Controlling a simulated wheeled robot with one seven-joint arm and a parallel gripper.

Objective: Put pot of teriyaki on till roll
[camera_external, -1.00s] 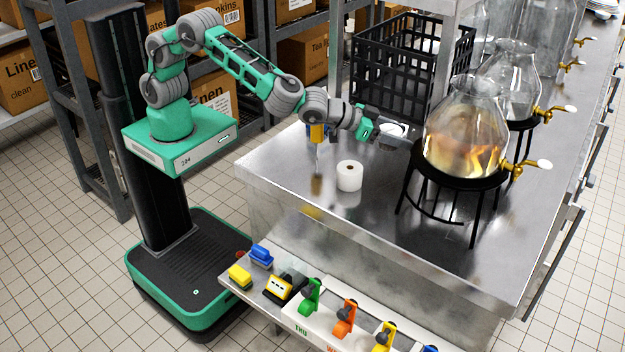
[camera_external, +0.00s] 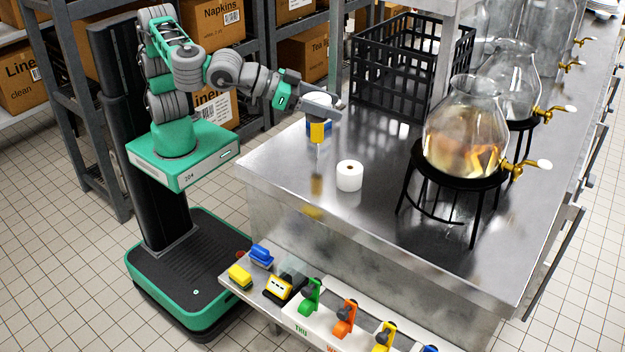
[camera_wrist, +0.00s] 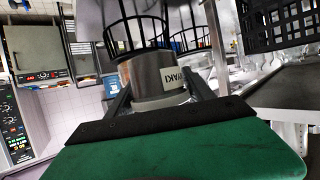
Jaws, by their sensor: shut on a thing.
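The pot of teriyaki (camera_wrist: 155,77) is a silvery-grey round pot with a white label ending in "YAKI", seen in the wrist view. My gripper (camera_external: 322,106) is shut on it, with one finger on each side. In the external view the pot (camera_external: 317,99) is small and partly hidden by the fingers, held above the back left of the steel counter. The till roll (camera_external: 349,176) is a white upright roll with a brown core, standing on the counter below and to the right of my gripper. Its top is bare.
A yellow and blue tool (camera_external: 318,132) with a thin shaft stands just below my gripper. A black crate (camera_external: 395,108) is behind. Glass dispensers (camera_external: 466,135) on black stands are to the right. The steel counter (camera_external: 300,195) is clear around the roll.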

